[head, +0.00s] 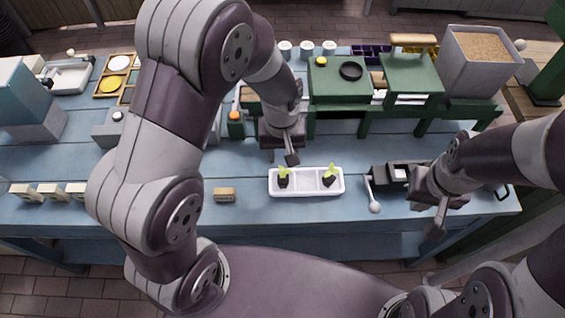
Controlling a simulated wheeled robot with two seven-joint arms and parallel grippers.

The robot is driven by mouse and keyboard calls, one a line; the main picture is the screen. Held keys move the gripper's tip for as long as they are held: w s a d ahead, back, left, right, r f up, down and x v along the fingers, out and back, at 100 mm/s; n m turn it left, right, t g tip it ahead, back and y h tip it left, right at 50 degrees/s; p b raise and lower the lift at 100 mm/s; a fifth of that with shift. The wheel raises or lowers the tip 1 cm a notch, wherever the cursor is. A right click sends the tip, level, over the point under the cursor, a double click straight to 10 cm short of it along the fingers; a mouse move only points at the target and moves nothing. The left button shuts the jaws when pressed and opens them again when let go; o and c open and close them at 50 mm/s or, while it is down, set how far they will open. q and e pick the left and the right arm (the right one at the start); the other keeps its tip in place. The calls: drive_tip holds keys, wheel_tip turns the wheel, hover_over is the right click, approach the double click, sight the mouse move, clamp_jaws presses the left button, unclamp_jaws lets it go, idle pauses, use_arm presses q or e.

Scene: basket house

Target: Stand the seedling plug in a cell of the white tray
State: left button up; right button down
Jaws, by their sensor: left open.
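The white tray (306,190) lies on the blue table in front of my base. A seedling plug (283,178) with a dark root block and a yellow-green leaf is in its left cell. A second, similar seedling plug (329,178) is in its right cell. Both look roughly upright, but they are small here. The middle cell looks empty. My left gripper (291,160) is open and empty, pointing down just above and behind the left plug, apart from it. My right gripper (437,228) is to the right of the tray, near the table's front edge; its fingers are too small to read.
A small tan block (224,195) lies left of the tray. A black device with a lever (374,205) stands to its right. Green stands (340,88) and a grey bin of grain (478,65) fill the back right. Several pale blocks sit at the far left.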

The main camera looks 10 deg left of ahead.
use_arm(q)
drive_tip(key=s+a+r+m+t, duration=0.1)
drive_tip(key=s+a+r+m, duration=0.2)
drive_tip(key=s+a+r, duration=0.3)
drive_tip(key=shift+s+a+r, duration=0.25)
drive_tip(key=shift+s+a, duration=0.35)
drive_tip(key=shift+s, duration=0.45)
drive_tip(key=shift+s, duration=0.1)
